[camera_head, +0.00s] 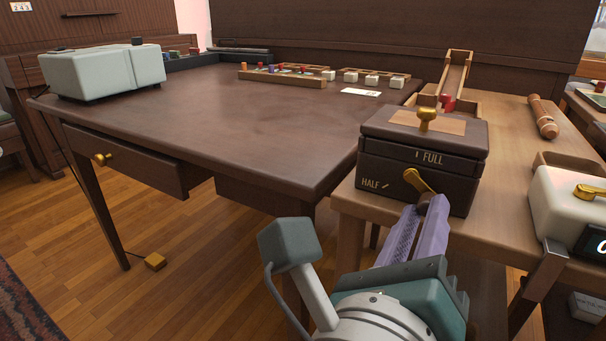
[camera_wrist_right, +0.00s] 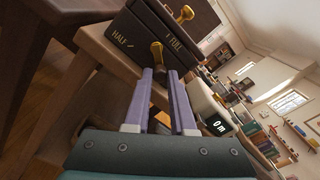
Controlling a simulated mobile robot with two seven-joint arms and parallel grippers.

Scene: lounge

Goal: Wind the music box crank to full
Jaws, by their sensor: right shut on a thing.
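The music box (camera_head: 380,155) is a dark brown box with a lid, standing on the near end of the light wooden side table. Its front carries a FULL mark at the top and a HALF mark at the left. A brass crank (camera_head: 414,180) on the front slants from upper left to lower right; it also shows in the right wrist view (camera_wrist_right: 156,50). My right gripper (camera_head: 426,206) has its lilac fingers shut on the crank's dark handle end, which they partly hide. My left gripper is not in view.
A brass knob (camera_head: 427,117) stands on the box lid. A white device (camera_head: 570,207) with a brass lever and display sits to the right. The large dark desk (camera_head: 220,115) is left of the box, its middle clear. A wooden roller (camera_head: 542,117) lies behind.

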